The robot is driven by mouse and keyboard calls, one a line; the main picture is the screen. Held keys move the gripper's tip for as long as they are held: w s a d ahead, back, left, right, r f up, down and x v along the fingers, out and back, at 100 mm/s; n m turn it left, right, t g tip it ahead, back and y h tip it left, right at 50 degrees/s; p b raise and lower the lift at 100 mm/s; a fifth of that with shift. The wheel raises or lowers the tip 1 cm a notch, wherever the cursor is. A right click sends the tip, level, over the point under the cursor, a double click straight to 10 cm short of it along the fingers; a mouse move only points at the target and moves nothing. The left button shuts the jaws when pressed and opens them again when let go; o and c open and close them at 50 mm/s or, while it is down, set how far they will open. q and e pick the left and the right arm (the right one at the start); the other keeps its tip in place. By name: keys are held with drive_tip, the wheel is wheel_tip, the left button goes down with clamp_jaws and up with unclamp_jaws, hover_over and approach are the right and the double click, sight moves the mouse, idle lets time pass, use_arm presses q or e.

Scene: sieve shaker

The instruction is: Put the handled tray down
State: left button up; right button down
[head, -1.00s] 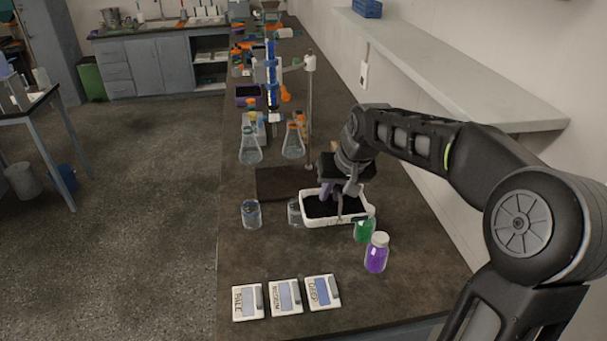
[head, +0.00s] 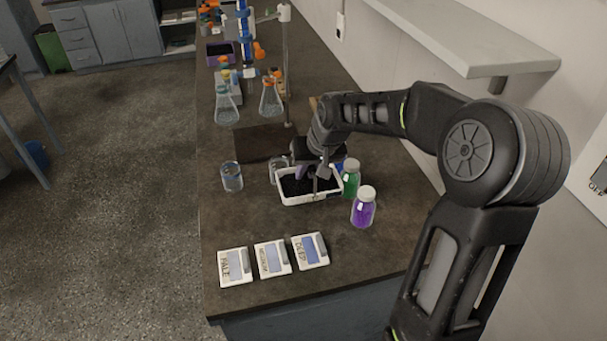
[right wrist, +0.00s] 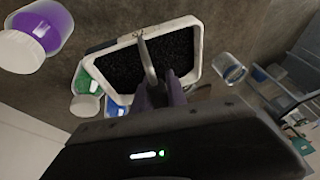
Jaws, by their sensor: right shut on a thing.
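The handled tray (head: 292,199) is white with a dark filling and a thin grey handle arching over it. In the head view it is at the middle of the bench. My right gripper (head: 318,172) is over it, shut on the handle. In the right wrist view the tray's rim (right wrist: 196,50) and the fingers of the right gripper (right wrist: 162,92) at the handle show closely. I cannot tell whether the tray touches the bench. My left gripper is not in view.
A purple jar (head: 363,209) and a green jar (head: 350,180) stand close right of the tray. A clear beaker (head: 232,178) is to its left, and another glass is partly hidden behind it. Flasks (head: 227,103) stand farther back.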

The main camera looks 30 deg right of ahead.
sight(309, 186)
drive_tip(key=shift+f, duration=1.5)
drive_tip(key=shift+f+p, duration=0.4)
drive_tip(key=shift+f, duration=1.5)
drive_tip(key=shift+f, duration=0.1)
drive_tip(key=c, duration=1.3)
unclamp_jaws()
drive_tip(key=shift+c, duration=0.2)
drive_tip(key=b+v, duration=0.1)
drive_tip(key=v, duration=1.1)
